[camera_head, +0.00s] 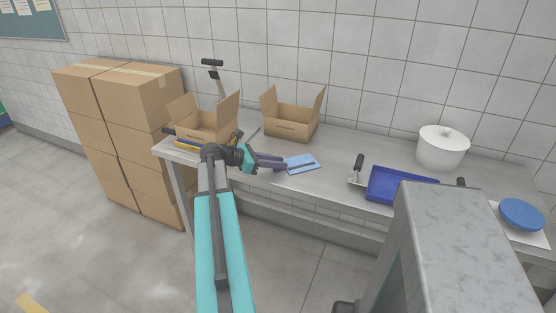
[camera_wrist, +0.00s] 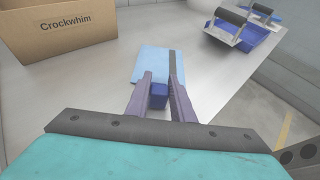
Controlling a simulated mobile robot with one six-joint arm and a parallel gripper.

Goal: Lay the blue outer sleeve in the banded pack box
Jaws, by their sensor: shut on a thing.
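The blue outer sleeve appears to be the flat light-blue piece (camera_head: 303,163) with a dark strip, seen over the steel table; it also shows in the wrist view (camera_wrist: 150,62). My gripper (camera_head: 283,163) is at its near end. In the wrist view my gripper's purple fingers (camera_wrist: 160,82) stand either side of a small dark-blue block (camera_wrist: 158,96) at the sleeve's near end, which looks like part of it. Two open cardboard boxes stand on the table, a left one (camera_head: 207,126) and a right one (camera_head: 290,123). I cannot tell which is banded.
The steel table (camera_head: 340,150) is clear between the right box and the blue tray (camera_head: 388,187). A white pot (camera_head: 442,150) stands at the right. Yellow and blue items (camera_head: 187,145) lie by the left box. Stacked cartons (camera_head: 122,130) stand left.

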